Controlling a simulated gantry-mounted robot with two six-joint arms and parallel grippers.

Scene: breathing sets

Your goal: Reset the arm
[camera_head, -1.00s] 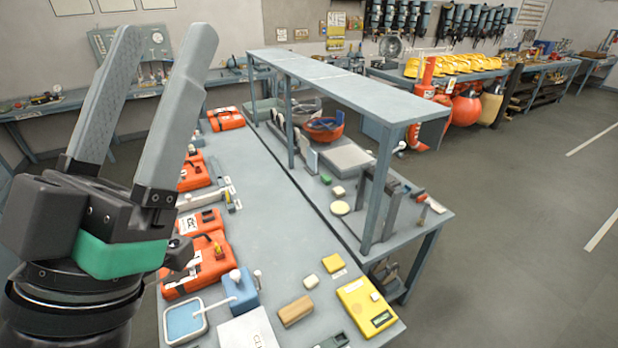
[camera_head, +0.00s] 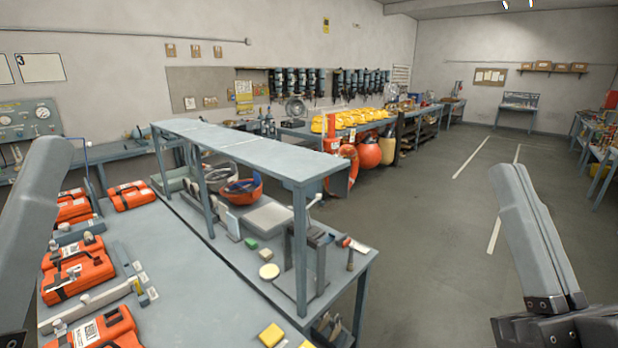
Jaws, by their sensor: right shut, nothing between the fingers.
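My right gripper (camera_head: 515,172) is at the lower right, fingers pointing up. Its two grey fingers lie together and hold nothing, in front of the open floor. Of my left gripper, one grey finger (camera_head: 32,225) shows at the left edge, in front of the near workbench. Its other finger is out of the picture, so I cannot tell its opening.
The grey workbench (camera_head: 190,270) carries several orange cases (camera_head: 78,268) on the left and a raised shelf (camera_head: 250,147). A yellow block (camera_head: 271,335) lies near its front. The floor (camera_head: 430,230) right of the workbench is clear.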

